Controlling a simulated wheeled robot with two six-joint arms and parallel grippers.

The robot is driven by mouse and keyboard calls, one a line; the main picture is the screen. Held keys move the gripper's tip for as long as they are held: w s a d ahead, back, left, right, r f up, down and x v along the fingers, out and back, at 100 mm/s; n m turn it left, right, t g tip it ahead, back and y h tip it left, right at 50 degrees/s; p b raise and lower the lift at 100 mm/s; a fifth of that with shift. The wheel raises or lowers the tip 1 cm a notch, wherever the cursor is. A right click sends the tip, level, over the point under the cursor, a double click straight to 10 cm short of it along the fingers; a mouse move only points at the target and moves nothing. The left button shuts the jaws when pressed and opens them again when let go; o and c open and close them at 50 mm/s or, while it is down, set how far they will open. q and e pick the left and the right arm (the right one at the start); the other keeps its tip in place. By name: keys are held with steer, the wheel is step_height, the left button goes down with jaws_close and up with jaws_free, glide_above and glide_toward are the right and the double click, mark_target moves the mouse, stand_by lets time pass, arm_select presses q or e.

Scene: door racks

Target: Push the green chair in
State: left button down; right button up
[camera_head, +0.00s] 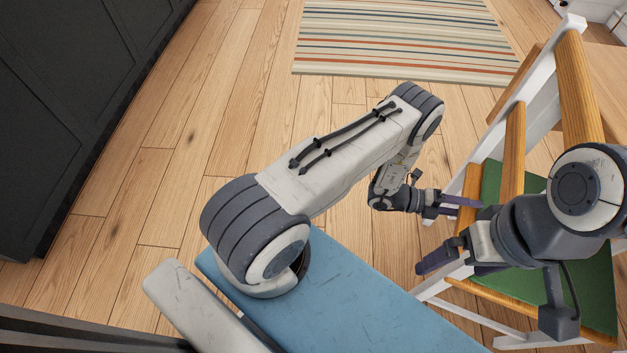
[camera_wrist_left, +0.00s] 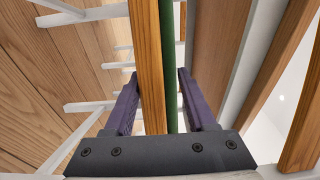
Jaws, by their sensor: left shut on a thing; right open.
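The green chair (camera_head: 490,185) stands at the right of the head view. It has a green seat, a white frame and orange-brown wooden rails. My left gripper (camera_head: 460,205) is at the chair's near left side, by the seat edge. In the left wrist view, its purple fingers (camera_wrist_left: 158,76) lie on both sides of a wooden rail (camera_wrist_left: 147,65) and the green seat's edge (camera_wrist_left: 167,60), shut on them. My right gripper (camera_head: 452,266) is open, lower in the head view, near the seat's front left. My right arm hides part of the seat.
A brown wooden tabletop (camera_head: 606,85) is beyond the chair at the upper right. A striped rug (camera_head: 400,38) lies on the wooden floor at the top. A dark cabinet (camera_head: 65,110) stands at the left. The floor between cabinet and chair is clear apart from my arm.

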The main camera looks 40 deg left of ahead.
arm_select(q)
steer(key=shift+w+a+r+t, duration=0.15)
steer(key=shift+a+r+t, duration=0.05)
steer(key=shift+a, duration=0.2)
steer(key=shift+w+a+r+t, duration=0.1)
steer(key=shift+a+r+t, duration=0.1)
steer(key=shift+a, duration=0.15)
steer(key=shift+c, duration=0.4)
jaws_free()
steer(key=shift+a, duration=0.15)
steer(key=shift+f, duration=0.1)
arm_select(e)
steer(key=shift+w+d+r, duration=0.1)
steer(key=shift+w+r, duration=0.05)
steer(key=shift+w, duration=0.1)
arm_select(q)
steer(key=shift+s+d, duration=0.1)
steer(key=shift+d, duration=0.1)
steer(key=p+v, duration=0.2)
steer(key=v, duration=1)
steer(key=shift+r, duration=0.25)
arm_select(e)
step_height(320, 180, up, 2)
steer(key=shift+r, duration=0.1)
